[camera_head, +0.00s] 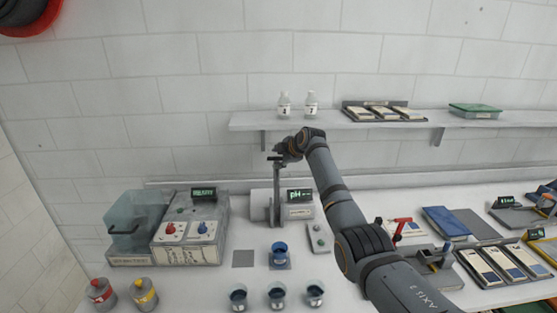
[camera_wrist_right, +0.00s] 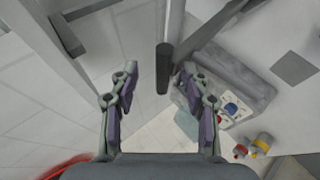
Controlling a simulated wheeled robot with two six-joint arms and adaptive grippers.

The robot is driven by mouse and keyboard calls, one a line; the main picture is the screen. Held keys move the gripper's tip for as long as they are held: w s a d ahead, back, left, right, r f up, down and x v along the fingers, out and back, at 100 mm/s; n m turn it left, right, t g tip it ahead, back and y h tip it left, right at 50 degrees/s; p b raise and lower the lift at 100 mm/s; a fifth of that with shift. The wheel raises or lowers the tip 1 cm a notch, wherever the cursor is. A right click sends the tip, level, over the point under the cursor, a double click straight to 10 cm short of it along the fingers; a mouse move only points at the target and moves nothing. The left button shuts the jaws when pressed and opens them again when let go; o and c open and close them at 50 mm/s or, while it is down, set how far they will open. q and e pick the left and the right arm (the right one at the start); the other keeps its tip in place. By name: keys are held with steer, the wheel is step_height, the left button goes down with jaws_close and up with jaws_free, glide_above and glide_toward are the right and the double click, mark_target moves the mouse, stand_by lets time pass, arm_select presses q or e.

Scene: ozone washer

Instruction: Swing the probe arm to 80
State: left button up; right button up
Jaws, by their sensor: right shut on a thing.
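The pH meter (camera_head: 299,196) stands on the bench against the back wall, with a lit display. Its upright post (camera_head: 277,190) carries the probe arm (camera_head: 275,158) at the top, a short dark bar. My right gripper (camera_head: 284,155) is at the top of the post, shut on the probe arm. In the right wrist view the dark grip of the probe arm (camera_wrist_right: 163,68) lies between the fingers of my right gripper (camera_wrist_right: 161,88). The contact itself is hard to see. No angle scale can be read. My left gripper is not in view.
A blue beaker (camera_head: 279,252) stands in front of the meter, with several dark cups nearer. The ozone washer (camera_head: 190,228) stands at the left, with red (camera_head: 100,291) and yellow (camera_head: 144,293) bottles before it. A wall shelf (camera_head: 330,119) runs above and behind my gripper.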

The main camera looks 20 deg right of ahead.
steer(key=shift+w+d+r, duration=0.1)
steer(key=shift+w+d, duration=0.05)
steer(key=shift+w, duration=0.15)
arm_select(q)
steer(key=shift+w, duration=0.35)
arm_select(e)
steer(key=shift+s, duration=0.15)
steer(key=shift+f, duration=0.2)
steer(key=shift+s, duration=0.1)
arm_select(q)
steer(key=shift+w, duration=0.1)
arm_select(e)
steer(key=v, duration=1.1)
steer(key=shift+s+r, duration=0.3)
steer(key=shift+r, duration=0.05)
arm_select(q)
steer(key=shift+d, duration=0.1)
arm_select(e)
steer(key=shift+s, duration=0.1)
